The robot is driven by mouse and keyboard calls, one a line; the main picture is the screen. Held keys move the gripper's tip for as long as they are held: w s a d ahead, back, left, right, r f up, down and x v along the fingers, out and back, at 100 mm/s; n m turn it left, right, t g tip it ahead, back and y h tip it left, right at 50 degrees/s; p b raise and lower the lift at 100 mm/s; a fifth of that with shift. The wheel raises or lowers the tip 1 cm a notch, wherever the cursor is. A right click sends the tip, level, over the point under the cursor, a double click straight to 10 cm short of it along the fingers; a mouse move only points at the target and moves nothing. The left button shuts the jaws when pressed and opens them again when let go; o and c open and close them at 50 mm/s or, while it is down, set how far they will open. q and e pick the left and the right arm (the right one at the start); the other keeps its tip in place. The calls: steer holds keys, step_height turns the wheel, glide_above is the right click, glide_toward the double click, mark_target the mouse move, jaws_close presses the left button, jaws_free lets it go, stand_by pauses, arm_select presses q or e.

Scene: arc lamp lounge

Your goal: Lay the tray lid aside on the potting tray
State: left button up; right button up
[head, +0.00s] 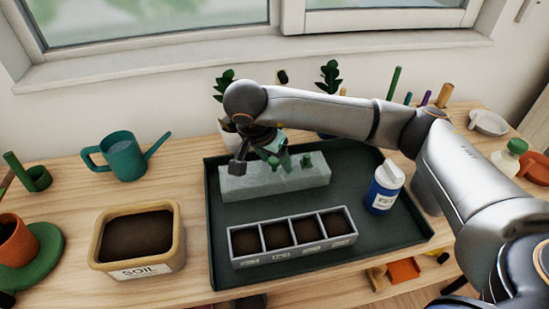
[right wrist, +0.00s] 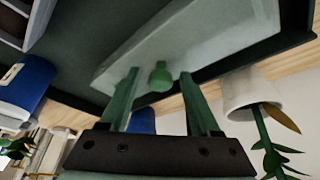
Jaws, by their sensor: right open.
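The tray lid (head: 258,182) is a pale, translucent grey-green slab with a green knob (right wrist: 160,77). It lies flat at the back of the dark green potting tray (head: 375,237), behind the grey seed tray (head: 293,252), whose cells hold dark soil. My right gripper (head: 280,156) is over the lid. In the right wrist view the gripper (right wrist: 159,82) is open, with the knob showing between its two green fingers and nothing gripped. Part of the lid's back edge is hidden by the gripper in the head view. My left gripper is out of view.
A blue bottle with a white cap (head: 384,188) stands on the potting tray's right side. A soil tub (head: 137,240) and a teal watering can (head: 124,157) stand to its left. Potted plants (head: 225,90) stand behind.

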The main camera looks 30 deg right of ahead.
arm_select(q)
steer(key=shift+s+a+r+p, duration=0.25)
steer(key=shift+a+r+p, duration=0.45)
steer(key=shift+p, duration=0.45)
arm_select(e)
steer(key=v, duration=1.2)
steer(key=shift+r, duration=0.2)
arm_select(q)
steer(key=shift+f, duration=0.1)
